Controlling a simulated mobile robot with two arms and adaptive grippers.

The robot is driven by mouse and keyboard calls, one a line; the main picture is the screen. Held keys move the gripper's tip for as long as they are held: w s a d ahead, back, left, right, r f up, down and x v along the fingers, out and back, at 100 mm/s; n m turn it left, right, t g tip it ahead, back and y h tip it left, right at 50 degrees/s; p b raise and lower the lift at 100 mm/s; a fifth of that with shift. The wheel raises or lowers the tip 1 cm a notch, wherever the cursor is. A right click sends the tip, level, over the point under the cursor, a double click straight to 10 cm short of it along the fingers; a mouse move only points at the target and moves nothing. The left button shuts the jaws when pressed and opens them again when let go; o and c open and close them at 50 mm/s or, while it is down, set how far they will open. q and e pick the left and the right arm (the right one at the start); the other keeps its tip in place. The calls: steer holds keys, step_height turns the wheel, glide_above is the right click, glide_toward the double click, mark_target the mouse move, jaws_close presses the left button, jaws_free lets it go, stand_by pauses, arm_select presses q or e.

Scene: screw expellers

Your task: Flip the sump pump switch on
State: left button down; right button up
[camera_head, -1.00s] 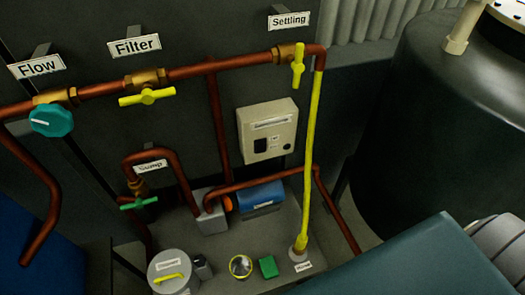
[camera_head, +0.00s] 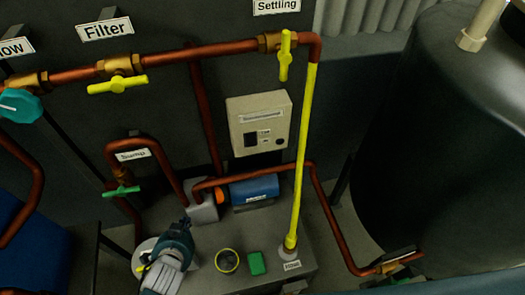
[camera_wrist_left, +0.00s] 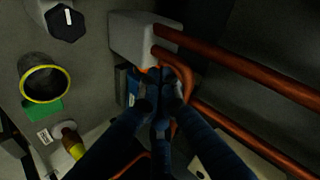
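The beige control box (camera_head: 278,106) is on the dark wall panel in the head view. It has a long label across its upper part and a small dark switch (camera_head: 250,140) at its lower left. I cannot tell the switch's position. My left gripper (camera_head: 180,230) is below and left of the box, over the grey base, and apart from the switch. In the left wrist view its dark blue fingers (camera_wrist_left: 160,85) draw together at the tips with nothing visible held. My right gripper is not in view.
A yellow pipe (camera_head: 303,155) stands just right of the box. Copper pipes (camera_head: 205,120) run left of, above and below it. A blue pump (camera_head: 255,190) lies beneath. The green valve handle (camera_head: 121,191) is left. A large dark tank (camera_head: 430,140) fills the right.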

arm_select(q)
steer(key=w+d+r+m+t+h, duration=0.3)
steer(key=w+d+r+m+t, duration=0.15)
steer(key=r, duration=0.45)
steer(key=s+d+r+m+h, duration=0.2)
steer(key=d+r+m+h, duration=0.5)
steer(key=d+m, duration=0.4)
steer(key=shift+d+r, duration=0.45)
steer(key=shift+d, duration=0.05)
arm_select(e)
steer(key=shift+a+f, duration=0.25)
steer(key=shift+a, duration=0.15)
arm_select(q)
steer(key=shift+w+g, duration=0.1)
steer(key=shift+g, duration=0.15)
steer(key=p, duration=0.2)
glide_toward(251, 140)
steer(key=w+d+f, duration=0.2)
steer(key=w+d, duration=0.1)
steer(key=d, duration=0.2)
steer(key=shift+w+f, duration=0.15)
steer(key=shift+w, duration=0.55)
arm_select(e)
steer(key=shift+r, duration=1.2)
